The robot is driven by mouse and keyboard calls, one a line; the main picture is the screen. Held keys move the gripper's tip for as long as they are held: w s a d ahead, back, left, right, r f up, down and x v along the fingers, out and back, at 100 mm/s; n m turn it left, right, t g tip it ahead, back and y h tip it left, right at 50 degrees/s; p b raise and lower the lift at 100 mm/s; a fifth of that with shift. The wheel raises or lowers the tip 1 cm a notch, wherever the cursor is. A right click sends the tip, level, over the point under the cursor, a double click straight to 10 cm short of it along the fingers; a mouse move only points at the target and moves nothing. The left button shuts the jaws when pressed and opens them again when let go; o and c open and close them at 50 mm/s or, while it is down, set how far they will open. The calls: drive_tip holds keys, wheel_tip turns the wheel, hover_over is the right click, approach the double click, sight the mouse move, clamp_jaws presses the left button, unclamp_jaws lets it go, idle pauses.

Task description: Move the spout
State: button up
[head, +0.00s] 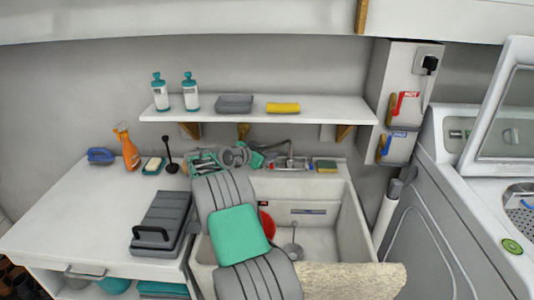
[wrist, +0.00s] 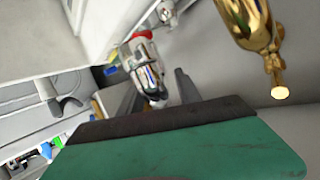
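The chrome faucet with its spout (head: 290,161) stands at the back rim of the white sink (head: 348,215) in the head view. In the wrist view a shiny chrome part with red on it, apparently the faucet and spout (wrist: 147,68), shows beyond the gripper's dark edge. My gripper (head: 257,155) is at the back of the sink, just left of the faucet and under the shelf. Its fingers are small and partly hidden, so I cannot tell whether they are open or touch the spout. My arm covers the sink's left part.
A wall shelf (head: 340,111) with two bottles, a grey item and a yellow item hangs above my gripper. A gold object (wrist: 247,25) is close in the wrist view. A red item (head: 267,226) is in the sink. A sponge (head: 326,166) lies right of the faucet.

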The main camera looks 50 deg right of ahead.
drive_tip(key=shift+w+a, duration=0.1)
drive_tip(key=v, duration=0.7)
drive_tip(key=shift+a+r+b, duration=0.15)
drive_tip(key=shift+a+b, duration=0.2)
drive_tip(key=shift+b, duration=0.05)
